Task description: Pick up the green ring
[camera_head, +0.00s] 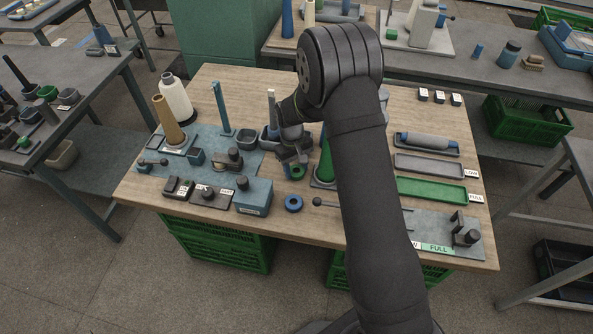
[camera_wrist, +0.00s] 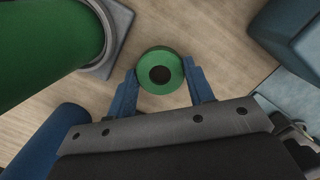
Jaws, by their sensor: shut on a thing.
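The green ring (camera_wrist: 160,86) is a thick round disc with a dark centre hole, in the middle of the wrist view. The two blue fingers of my gripper (camera_wrist: 160,94) are shut on it, one on each side. In the head view the green ring (camera_head: 297,171) shows below my gripper (camera_head: 292,172), near the middle of the wooden table. My arm hides part of the area around it. I cannot tell whether the ring touches the table.
A green cone (camera_head: 325,163) on a grey base stands close beside my gripper, and fills the upper left of the wrist view. A blue ring (camera_head: 293,203) lies nearer the front edge. A blue box (camera_head: 252,197) stands to the left. Bare wood lies between them.

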